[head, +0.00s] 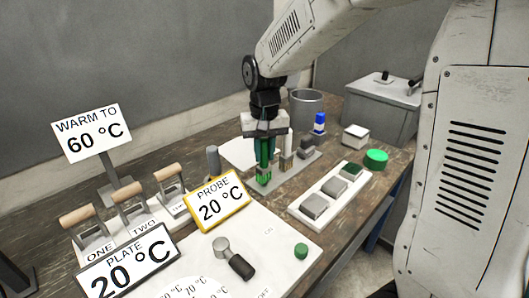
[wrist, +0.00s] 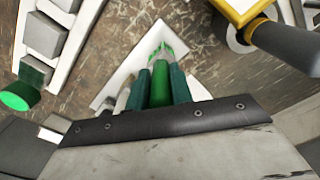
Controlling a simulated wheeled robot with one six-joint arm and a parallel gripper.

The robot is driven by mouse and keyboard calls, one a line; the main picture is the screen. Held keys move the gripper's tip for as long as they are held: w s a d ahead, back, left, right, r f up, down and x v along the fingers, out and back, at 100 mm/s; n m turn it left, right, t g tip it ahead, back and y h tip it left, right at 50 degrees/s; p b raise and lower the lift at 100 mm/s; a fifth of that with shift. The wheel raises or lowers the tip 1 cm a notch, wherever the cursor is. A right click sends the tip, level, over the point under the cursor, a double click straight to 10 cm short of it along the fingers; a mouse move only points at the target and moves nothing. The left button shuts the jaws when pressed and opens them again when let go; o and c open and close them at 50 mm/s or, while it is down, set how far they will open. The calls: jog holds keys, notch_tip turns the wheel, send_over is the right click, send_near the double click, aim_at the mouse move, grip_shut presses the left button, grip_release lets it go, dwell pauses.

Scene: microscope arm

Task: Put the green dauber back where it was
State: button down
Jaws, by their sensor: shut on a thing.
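The green dauber (head: 264,150) is upright in my gripper (head: 265,156), over the near end of a narrow grey rack (head: 283,174). Green parts show at that end of the rack, just below the dauber; I cannot tell whether its lower end is seated there or just above. In the wrist view the green dauber (wrist: 160,85) sits between the two teal fingers of my gripper (wrist: 161,80), which are shut on it. Its tip points at a pale plate with green on it. A blue-capped dauber (head: 319,122) stands at the rack's far end.
A white tray (head: 299,208) with grey blocks and a green pad (head: 351,170) lies right of the rack. A round green lid (head: 376,159) and white box (head: 356,136) are beyond it. A grey bin (head: 305,105) stands behind. The probe sign (head: 219,202) is close in front.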

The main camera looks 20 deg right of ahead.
jog(key=shift+f, duration=0.2)
jog(key=shift+f, duration=0.2)
jog(key=c, duration=1.2)
grip_release()
jog(key=shift+c, duration=0.2)
